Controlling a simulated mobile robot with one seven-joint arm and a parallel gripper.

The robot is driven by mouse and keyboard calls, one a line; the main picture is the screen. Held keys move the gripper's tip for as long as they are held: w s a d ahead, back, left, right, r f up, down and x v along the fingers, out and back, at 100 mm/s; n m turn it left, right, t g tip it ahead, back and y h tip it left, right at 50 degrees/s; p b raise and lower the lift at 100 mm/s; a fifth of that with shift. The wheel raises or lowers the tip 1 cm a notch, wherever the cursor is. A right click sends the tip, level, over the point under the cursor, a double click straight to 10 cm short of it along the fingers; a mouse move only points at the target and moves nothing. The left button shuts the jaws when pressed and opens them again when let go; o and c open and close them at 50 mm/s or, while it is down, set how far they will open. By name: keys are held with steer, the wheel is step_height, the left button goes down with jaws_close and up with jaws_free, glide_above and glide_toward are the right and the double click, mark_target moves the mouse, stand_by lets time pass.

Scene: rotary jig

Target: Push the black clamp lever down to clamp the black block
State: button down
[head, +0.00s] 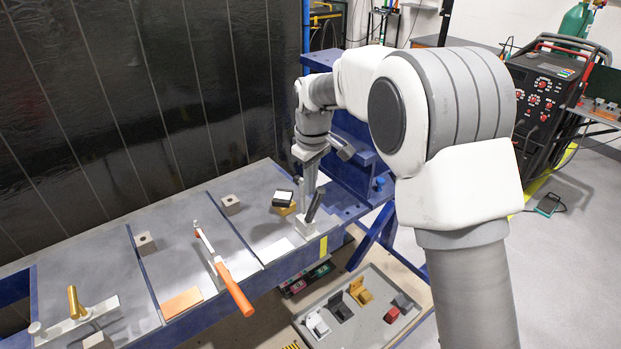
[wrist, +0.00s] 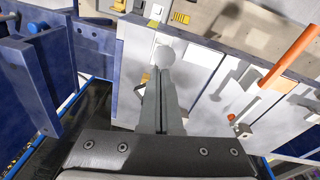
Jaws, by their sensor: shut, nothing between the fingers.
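The black clamp lever (head: 314,207) stands tilted up from a light grey base (head: 305,228) near the front edge of the bench. In the wrist view my shut fingers (wrist: 166,72) reach toward a grey round end (wrist: 165,55). They overlap it, and I cannot tell whether they touch it or the lever. The fingers hide part of the clamp area there.
An orange-handled tool (head: 233,287) lies across the bench left of the clamp. Grey blocks (head: 230,205) and a gold-handled fixture (head: 76,302) stand farther left. A grey tray (head: 367,328) with several parts is below the bench. Blue framework (head: 352,165) rises behind the bench's right end.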

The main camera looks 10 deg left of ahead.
steer(key=shift+d+f+b, duration=0.1)
steer(key=shift+b, duration=0.25)
steer(key=shift+s+b, duration=0.1)
steer(key=shift+b, duration=0.25)
steer(key=shift+s+d, duration=0.1)
steer(key=shift+d, duration=0.05)
